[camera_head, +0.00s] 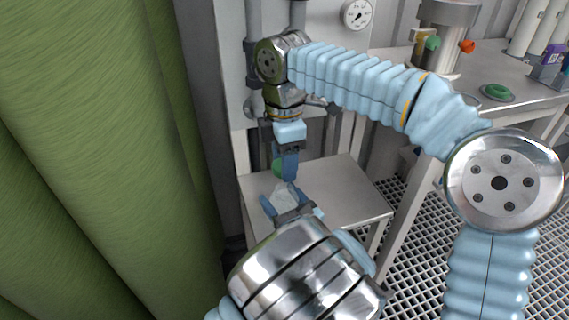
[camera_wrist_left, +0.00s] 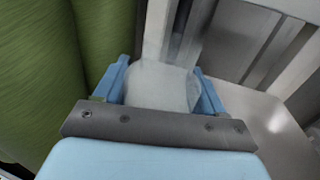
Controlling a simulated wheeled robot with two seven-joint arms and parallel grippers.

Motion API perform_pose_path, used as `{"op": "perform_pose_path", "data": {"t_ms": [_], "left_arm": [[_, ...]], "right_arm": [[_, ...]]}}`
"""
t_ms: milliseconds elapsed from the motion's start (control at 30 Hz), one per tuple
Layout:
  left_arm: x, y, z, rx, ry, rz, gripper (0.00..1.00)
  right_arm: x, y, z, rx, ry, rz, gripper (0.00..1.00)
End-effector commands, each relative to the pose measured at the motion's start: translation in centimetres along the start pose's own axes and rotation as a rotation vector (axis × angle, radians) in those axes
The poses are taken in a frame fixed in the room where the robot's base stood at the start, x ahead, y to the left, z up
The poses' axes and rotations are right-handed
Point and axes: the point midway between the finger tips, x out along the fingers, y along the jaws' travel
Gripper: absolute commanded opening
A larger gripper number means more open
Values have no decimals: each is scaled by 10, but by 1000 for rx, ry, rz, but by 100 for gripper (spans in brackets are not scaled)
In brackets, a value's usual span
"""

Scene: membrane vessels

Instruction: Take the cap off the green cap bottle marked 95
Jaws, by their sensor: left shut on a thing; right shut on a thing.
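The bottle (camera_head: 286,196) is pale and translucent, and sits between the fingers of my lower, left gripper (camera_head: 281,203), which is shut on it. In the left wrist view the whitish bottle (camera_wrist_left: 160,86) fills the space between the two blue fingers; no marking is readable. The green cap (camera_head: 278,168) shows just above the bottle, at the fingers of my right gripper (camera_head: 287,165), which comes down from above and is shut on it. The fingers partly cover the cap. I cannot tell whether cap and bottle touch.
A small steel table (camera_head: 340,192) lies below and behind the grippers. Large green membrane folds (camera_head: 90,160) hang close on the left. A steel bench (camera_head: 520,108) at the right bears a green round item (camera_head: 497,91) and a purple-labelled container (camera_head: 552,55). A gauge (camera_head: 357,14) is on the wall.

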Motion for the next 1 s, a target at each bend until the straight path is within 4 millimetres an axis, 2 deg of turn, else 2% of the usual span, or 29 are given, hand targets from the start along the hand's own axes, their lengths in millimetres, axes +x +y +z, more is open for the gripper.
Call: {"op": "perform_pose_path", "data": {"t_ms": [33, 67, 233, 500, 633, 1000], "left_arm": [[0, 0, 0, 0, 0, 0, 0], [0, 0, 0, 0, 0, 0, 73], [0, 0, 0, 0, 0, 0, 99], [-1, 0, 0, 0, 0, 0, 100], [-11, -1, 0, -1, 1, -2, 100], [-91, -1, -1, 0, 0, -4, 100]], "right_arm": [[0, 0, 0, 0, 0, 0, 15], [0, 0, 0, 0, 0, 0, 15], [0, 0, 0, 0, 0, 0, 15], [0, 0, 0, 0, 0, 0, 15], [1, 0, 0, 0, 0, 0, 15], [6, 0, 0, 0, 0, 0, 15]]}}
